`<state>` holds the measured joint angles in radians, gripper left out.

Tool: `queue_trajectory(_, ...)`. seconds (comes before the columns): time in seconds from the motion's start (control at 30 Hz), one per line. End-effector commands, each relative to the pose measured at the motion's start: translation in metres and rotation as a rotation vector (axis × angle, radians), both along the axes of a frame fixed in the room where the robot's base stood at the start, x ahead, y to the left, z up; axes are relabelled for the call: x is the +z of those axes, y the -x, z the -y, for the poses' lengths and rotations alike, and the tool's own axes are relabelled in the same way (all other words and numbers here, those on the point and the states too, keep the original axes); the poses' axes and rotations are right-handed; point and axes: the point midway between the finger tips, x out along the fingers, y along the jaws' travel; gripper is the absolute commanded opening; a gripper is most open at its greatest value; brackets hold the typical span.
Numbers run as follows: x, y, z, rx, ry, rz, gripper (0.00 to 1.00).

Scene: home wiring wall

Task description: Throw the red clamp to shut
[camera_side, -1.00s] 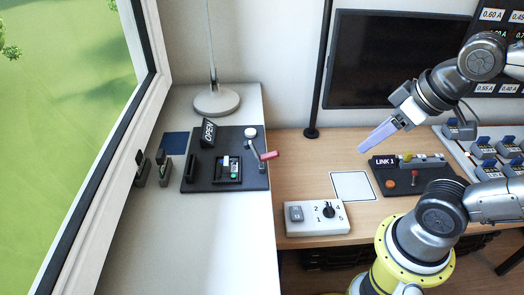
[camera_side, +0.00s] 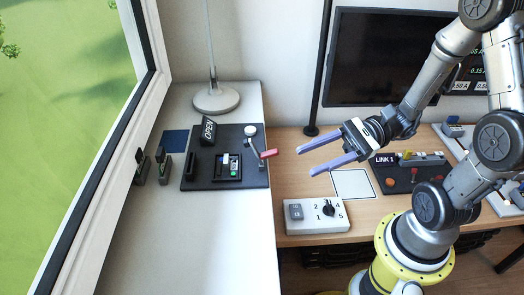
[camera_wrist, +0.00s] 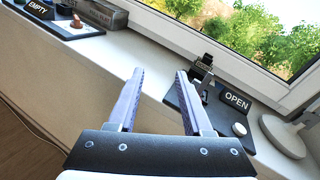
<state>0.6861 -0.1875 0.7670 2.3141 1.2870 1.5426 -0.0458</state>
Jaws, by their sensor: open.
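The red clamp handle (camera_side: 268,154) sticks out to the right on a grey lever, at the right edge of a black board (camera_side: 198,183) on the white sill. An OPEN sign (camera_side: 208,130) stands on the board and also shows in the wrist view (camera_wrist: 237,101). A white round knob (camera_side: 250,130) sits by the lever. My gripper (camera_side: 305,162) is open and empty, to the right of the red handle and apart from it, fingers pointing left. In the wrist view my gripper (camera_wrist: 159,72) spans bare sill; the red handle cannot be seen there.
A switch box with a dial (camera_side: 318,216) and a white square (camera_side: 352,184) lie on the wooden desk below my gripper. A lamp base (camera_side: 216,101) stands behind the board. A LINK 1 panel (camera_side: 408,178) is to the right. An EMPTY sign (camera_wrist: 38,8) shows in the wrist view.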

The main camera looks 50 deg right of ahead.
Motion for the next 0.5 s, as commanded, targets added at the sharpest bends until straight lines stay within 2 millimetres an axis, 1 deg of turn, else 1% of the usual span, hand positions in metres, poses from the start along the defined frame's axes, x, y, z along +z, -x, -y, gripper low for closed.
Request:
queue_trajectory(0.03, -0.010, -0.010, 0.018, -0.114, -0.082, -0.057, 0.50)
queue_trajectory(0.1, -0.022, -0.018, 0.038, -0.233, -0.158, -0.113, 0.50)
queue_trajectory(0.2, -0.035, -0.018, 0.055, -0.324, -0.222, -0.169, 0.50)
queue_trajectory(0.33, -0.039, -0.018, 0.066, -0.374, -0.245, -0.185, 0.50)
queue_trajectory(0.4, -0.039, -0.018, 0.068, -0.382, -0.245, -0.183, 0.50)
queue_trajectory(0.5, -0.039, -0.021, 0.065, -0.380, -0.244, -0.183, 0.50)
